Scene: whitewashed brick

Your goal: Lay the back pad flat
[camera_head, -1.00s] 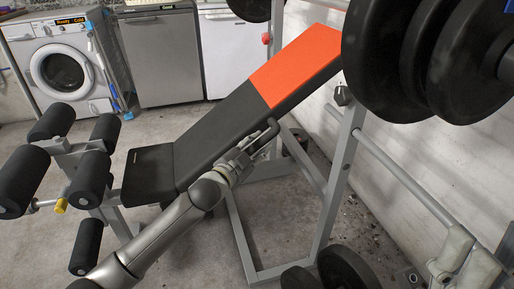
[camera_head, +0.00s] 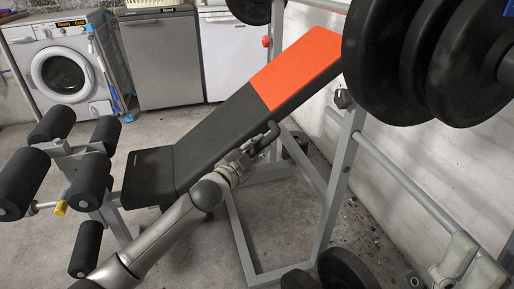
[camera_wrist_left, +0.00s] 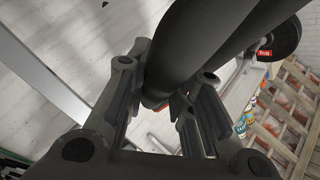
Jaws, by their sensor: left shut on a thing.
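The back pad (camera_head: 225,125), black with an orange upper end (camera_head: 297,65), slopes up to the right from the flat black seat pad (camera_head: 150,177). A dark curved handle (camera_head: 271,130) shows at its near side edge. My left gripper (camera_head: 254,147) is at that edge, below the pad, and is shut on the handle. In the left wrist view, the fingers of my left gripper (camera_wrist_left: 160,100) stand on either side of a dark rounded part (camera_wrist_left: 195,45). The exact contact is hard to see.
Leg rollers (camera_head: 25,180) stand at the left. Large black weight plates (camera_head: 385,60) hang at the upper right, and more lie at the bottom (camera_head: 345,270). The grey frame (camera_head: 340,180) rises right of the pad. A washing machine (camera_head: 70,65) stands behind.

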